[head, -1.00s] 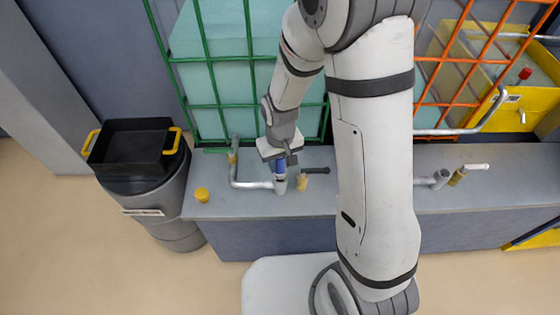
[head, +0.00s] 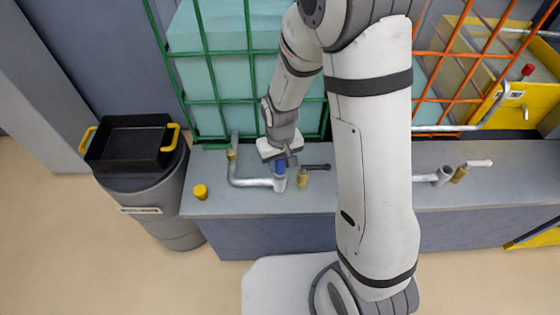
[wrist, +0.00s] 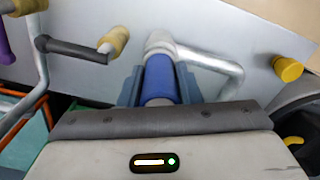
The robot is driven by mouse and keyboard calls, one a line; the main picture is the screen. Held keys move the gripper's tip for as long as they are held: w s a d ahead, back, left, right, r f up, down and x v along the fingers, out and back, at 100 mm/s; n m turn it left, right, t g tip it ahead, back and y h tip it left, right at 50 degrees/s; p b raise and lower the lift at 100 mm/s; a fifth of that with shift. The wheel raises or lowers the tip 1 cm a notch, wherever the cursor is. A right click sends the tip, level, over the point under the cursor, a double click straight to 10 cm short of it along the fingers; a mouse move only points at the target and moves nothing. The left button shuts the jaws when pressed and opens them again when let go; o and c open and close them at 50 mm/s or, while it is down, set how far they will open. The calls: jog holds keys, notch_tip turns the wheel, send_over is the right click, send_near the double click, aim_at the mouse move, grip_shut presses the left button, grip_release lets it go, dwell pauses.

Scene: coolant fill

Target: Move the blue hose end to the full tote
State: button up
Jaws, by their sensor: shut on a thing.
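The blue hose end (head: 280,167) is at the upturned mouth of the silver pipe (head: 252,182) on the grey ledge, in front of the green-caged tote (head: 225,115). My gripper (head: 283,160) is shut on it from above. In the wrist view the blue hose end (wrist: 159,80) stands between my two fingers (wrist: 158,86), in line with the pipe's pale collar (wrist: 160,42). I cannot tell whether it is seated in the pipe. The green-caged tote shows pale teal contents high up. The orange-caged tote (head: 425,85) is at right, partly behind my arm.
A dark-handled brass valve (head: 303,179) stands close right of the hose end. A yellow cap (head: 200,191) lies on the ledge (head: 225,205) at left. A black tray (head: 130,143) tops a grey bin. A second silver pipe end (head: 442,176) and valve (head: 461,173) are at right.

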jog(key=shift+f, duration=0.4)
jog(key=o, duration=0.9)
notch_tip(320, 180, up, 8)
jog(key=shift+f, duration=0.1)
